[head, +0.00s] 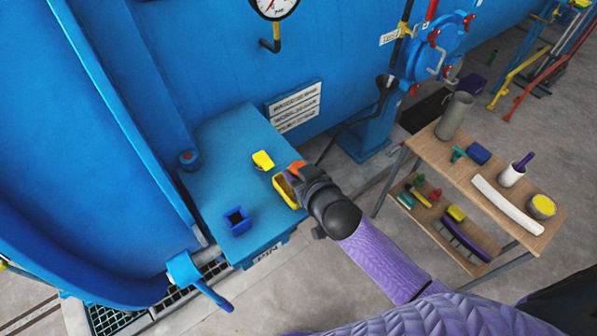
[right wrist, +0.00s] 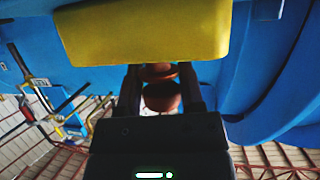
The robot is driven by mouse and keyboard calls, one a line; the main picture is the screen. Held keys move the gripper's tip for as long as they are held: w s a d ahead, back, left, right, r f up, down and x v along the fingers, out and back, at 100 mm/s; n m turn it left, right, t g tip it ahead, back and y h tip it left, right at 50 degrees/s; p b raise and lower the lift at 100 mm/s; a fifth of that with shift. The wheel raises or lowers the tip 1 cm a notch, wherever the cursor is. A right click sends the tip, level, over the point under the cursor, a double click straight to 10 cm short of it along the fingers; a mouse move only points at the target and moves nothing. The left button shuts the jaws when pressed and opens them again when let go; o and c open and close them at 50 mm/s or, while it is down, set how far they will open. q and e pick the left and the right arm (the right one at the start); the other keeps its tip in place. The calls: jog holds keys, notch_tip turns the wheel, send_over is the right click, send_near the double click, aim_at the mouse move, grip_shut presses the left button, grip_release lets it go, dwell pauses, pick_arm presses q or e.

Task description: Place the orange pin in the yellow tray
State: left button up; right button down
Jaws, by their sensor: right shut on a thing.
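The yellow tray (head: 284,196) sits on the blue platform at its right edge. In the right wrist view the tray (right wrist: 145,32) fills the upper middle as a yellow wall. My right gripper (head: 297,176) is at the tray's upper right side in the head view and partly covers it. It is shut on the orange pin (head: 297,166), whose rounded, darker orange body (right wrist: 162,92) shows between the two fingers (right wrist: 160,85) in the wrist view. The pin's lower end is hidden, and I cannot tell whether it touches the tray. My left gripper is not in view.
On the blue platform (head: 222,150) stand a yellow block (head: 263,160), a small open blue box (head: 237,221) and a red-topped knob (head: 188,159). A wooden shelf table (head: 480,185) with several items stands at the right. The big blue autoclave (head: 210,50) rises behind.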

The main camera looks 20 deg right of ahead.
jog(key=shift+a, duration=0.1)
jog(key=shift+f, duration=0.15)
jog(key=shift+c, duration=1.1)
grip_release()
jog(key=shift+r, duration=0.2)
jog(key=p+v, duration=0.1)
jog(key=v, duration=1.1)
jog(key=s+d+f+g+h, duration=0.1)
jog(key=s+d+f+g, duration=0.15)
jog(key=f, duration=0.65)
jog(key=s+d+f+g+h, duration=0.1)
jog(key=s+f+g, duration=0.25)
jog(key=f, duration=0.55)
jog(key=s+f+g, duration=0.3)
jog(key=s+f, duration=0.3)
jog(key=s, duration=0.3)
jog(key=s+f+g, duration=0.3)
jog(key=s+f, duration=0.4)
jog(key=s, duration=0.3)
jog(key=shift+s+h, duration=0.25)
jog(key=shift+h, duration=0.05)
